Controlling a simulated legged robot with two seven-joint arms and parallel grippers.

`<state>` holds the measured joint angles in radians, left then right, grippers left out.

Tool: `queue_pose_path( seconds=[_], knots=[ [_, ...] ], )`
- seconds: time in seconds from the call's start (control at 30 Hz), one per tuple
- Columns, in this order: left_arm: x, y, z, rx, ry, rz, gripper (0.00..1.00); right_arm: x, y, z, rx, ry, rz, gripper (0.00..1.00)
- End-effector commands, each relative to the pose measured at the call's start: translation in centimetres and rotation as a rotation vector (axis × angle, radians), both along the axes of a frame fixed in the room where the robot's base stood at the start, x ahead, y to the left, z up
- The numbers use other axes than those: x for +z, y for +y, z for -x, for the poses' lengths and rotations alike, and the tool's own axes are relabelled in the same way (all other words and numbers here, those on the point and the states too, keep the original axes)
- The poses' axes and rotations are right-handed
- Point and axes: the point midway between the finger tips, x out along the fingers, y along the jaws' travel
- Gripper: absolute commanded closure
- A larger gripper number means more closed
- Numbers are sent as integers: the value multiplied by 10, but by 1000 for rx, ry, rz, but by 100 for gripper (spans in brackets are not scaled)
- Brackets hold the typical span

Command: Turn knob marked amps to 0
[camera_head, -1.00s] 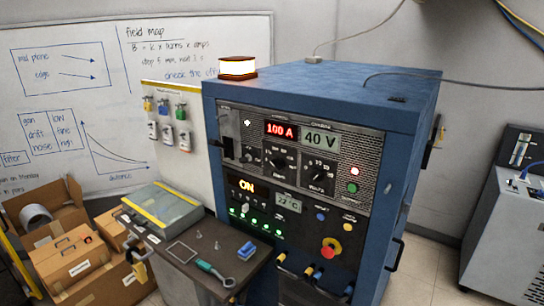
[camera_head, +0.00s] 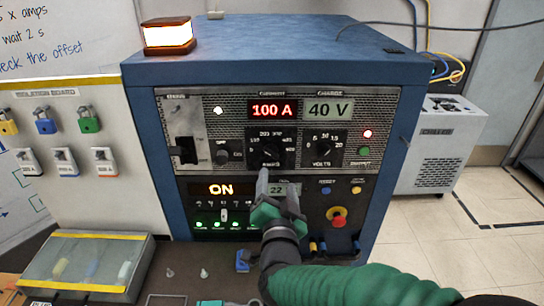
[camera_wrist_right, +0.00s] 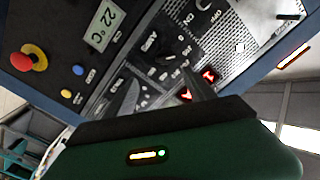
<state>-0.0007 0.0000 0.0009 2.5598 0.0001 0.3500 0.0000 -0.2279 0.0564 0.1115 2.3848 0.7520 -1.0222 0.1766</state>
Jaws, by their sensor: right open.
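The amps knob (camera_head: 270,150) is a black dial on the blue cabinet's upper panel, below the red display (camera_head: 272,110) reading 100 A. Its exact pointer setting is too small to read. My right gripper (camera_head: 278,182) is open just below the knob, fingers pointing up toward it. I cannot tell whether it touches the knob. In the right wrist view the dark fingers (camera_wrist_right: 168,92) reach toward the tilted panel, with the AMPS label (camera_wrist_right: 152,42) beyond them.
The volts knob (camera_head: 322,148) sits right of the amps knob, under the 40 V display (camera_head: 328,110). A red emergency button (camera_head: 337,215) is lower right. A shelf with a clear-lidded box (camera_head: 88,262) juts out at lower left. Open floor lies to the right.

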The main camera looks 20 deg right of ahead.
Motion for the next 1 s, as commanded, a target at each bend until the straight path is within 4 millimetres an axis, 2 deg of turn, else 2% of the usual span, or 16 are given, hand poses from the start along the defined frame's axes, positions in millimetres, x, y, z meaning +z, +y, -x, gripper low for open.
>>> queue_pose_path(
  seconds=[0.1,0.3,0.43,0.6,0.83,1.0],
  knots=[
    [5,0,0,1,0,0,64,1,-3,-31,-1,1,6,36],
    [13,0,0,1,0,0,64,2,-13,-81,1,2,8,36],
    [16,0,0,1,0,0,64,1,-19,-103,2,2,9,36],
    [17,0,0,1,0,0,64,1,-22,-114,3,1,10,36],
    [16,0,0,1,0,0,64,1,-21,-114,3,1,10,38],
    [16,0,0,1,0,0,64,0,-21,-114,4,1,10,60]
  ],
)
